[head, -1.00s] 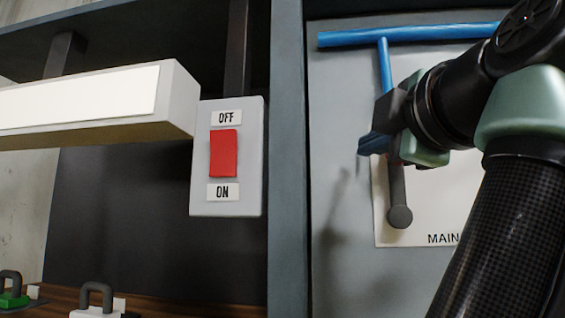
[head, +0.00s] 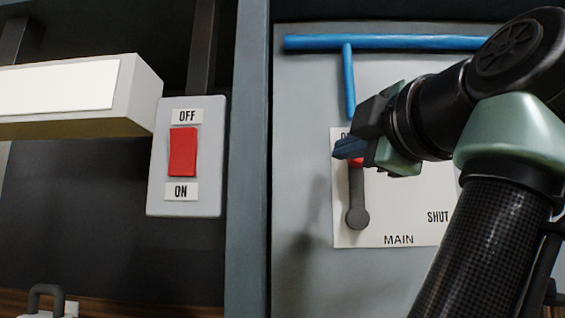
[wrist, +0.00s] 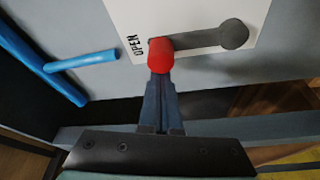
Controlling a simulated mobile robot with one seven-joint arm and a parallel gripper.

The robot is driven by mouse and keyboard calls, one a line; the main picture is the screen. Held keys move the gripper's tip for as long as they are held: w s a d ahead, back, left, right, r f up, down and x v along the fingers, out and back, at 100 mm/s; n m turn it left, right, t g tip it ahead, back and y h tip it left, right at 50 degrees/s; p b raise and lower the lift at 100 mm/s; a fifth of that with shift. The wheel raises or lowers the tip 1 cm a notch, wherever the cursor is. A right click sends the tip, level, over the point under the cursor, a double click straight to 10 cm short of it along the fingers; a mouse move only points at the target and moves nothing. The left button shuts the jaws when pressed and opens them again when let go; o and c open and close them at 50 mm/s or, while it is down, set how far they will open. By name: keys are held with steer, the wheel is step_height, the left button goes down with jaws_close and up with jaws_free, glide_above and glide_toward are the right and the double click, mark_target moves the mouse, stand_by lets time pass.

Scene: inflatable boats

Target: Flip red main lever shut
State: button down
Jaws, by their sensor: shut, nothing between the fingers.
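The main lever has a red tip (head: 357,162) and a dark grey arm (head: 356,190) that runs down to a round grey pivot (head: 357,217). It stands upright on a white plate marked MAIN, its tip by the OPEN label; SHUT is printed to the right. In the wrist view the red tip (wrist: 160,55) is by OPEN, with the pivot (wrist: 234,33) to its right. My gripper (head: 347,149) is shut and empty, its blue fingers beside the red tip. In the wrist view the fingertips (wrist: 160,80) appear right at the tip; contact is unclear. My arm hides part of the plate.
Blue pipes (head: 390,42) run above the plate on the grey panel. A red OFF/ON switch (head: 183,152) is on a grey box to the left, beside a white lamp (head: 60,90). A grey post (head: 248,180) stands between.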

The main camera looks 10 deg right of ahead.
steer(key=shift+d, duration=0.15)
steer(key=s+d+f+m+h+b, duration=0.1)
steer(key=d+f+m+h+b, duration=0.1)
steer(key=m, duration=0.5)
steer(key=s+d+f+m+t+h+b, duration=0.1)
steer(key=d+f+m+h+b, duration=0.1)
steer(key=m, duration=0.4)
steer(key=d+f+m+h+b, duration=0.3)
steer(key=d+m+h+b, duration=0.1)
steer(key=d+m+b, duration=0.2)
steer(key=shift+s+m, duration=0.4)
steer(key=shift+m, duration=0.4)
steer(key=shift+f, duration=0.1)
